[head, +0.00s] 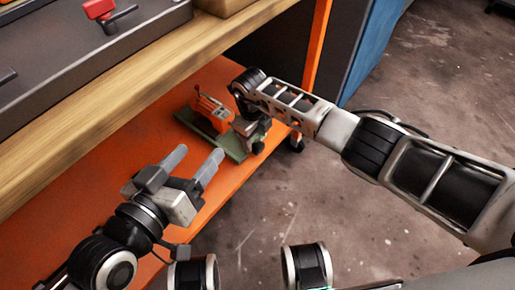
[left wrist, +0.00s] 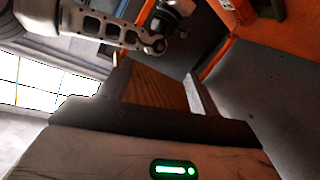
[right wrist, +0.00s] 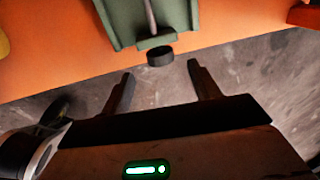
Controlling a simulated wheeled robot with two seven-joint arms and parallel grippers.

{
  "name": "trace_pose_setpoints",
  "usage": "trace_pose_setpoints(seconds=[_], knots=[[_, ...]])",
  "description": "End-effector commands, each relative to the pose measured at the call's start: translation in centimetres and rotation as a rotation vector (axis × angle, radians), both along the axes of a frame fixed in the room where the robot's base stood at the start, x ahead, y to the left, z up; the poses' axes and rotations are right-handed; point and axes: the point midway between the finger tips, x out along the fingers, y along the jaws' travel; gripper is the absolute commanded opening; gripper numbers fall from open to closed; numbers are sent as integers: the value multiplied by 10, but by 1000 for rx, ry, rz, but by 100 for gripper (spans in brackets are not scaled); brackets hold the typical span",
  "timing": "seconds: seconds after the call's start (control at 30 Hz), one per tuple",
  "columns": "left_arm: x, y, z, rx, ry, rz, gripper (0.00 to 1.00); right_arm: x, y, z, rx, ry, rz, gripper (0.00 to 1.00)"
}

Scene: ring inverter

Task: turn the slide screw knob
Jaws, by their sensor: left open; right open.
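The slide screw knob (right wrist: 160,56) is a short black cylinder at the end of a grey rod on the green base (right wrist: 122,18). In the head view the knob (head: 258,148) shows at the near right end of the green base (head: 235,152), which carries an orange machine (head: 212,108). My right gripper (right wrist: 160,75) is open, with its fingertips on either side of the knob's line and the knob just ahead, apart from both fingers. My right wrist hides part of the machine in the head view. My left gripper (head: 197,158) is open and empty, left of the base.
The machine stands on an orange shelf (head: 110,185) below a wooden worktop (head: 95,95). An orange post (head: 317,40) rises behind my right arm. Bare concrete floor (head: 300,215) lies beyond the shelf's right edge. A grey case (head: 85,50) sits on the worktop.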

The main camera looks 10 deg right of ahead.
Motion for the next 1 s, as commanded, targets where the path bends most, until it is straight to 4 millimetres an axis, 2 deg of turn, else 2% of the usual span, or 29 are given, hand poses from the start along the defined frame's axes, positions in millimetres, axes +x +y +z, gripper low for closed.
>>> trace_pose_setpoints(seconds=[0.03, 0.1, 0.3, 0.73, 0.77, 0.9, 1.0], knots=[[1, -1, -4, -30, -7, -1, 62, 0, 0, -18, 1, 3, -1, 62], [1, -4, -2, -75, -13, -5, 62, 1, -1, -31, 1, 3, -1, 62], [1, -8, 6, -170, -29, -16, 62, 3, -3, -56, 2, 1, 0, 62], [1, -9, 12, -209, -33, -22, 62, 4, -4, -62, 1, 0, 0, 62], [1, -9, 12, -208, -34, -22, 62, 4, -4, -62, 1, 0, 0, 56], [1, -9, 12, -208, -34, -21, 62, 4, -4, -62, 1, 0, 0, 17], [1, -9, 12, -207, -34, -21, 62, 4, -4, -62, 1, 0, 0, 17]])
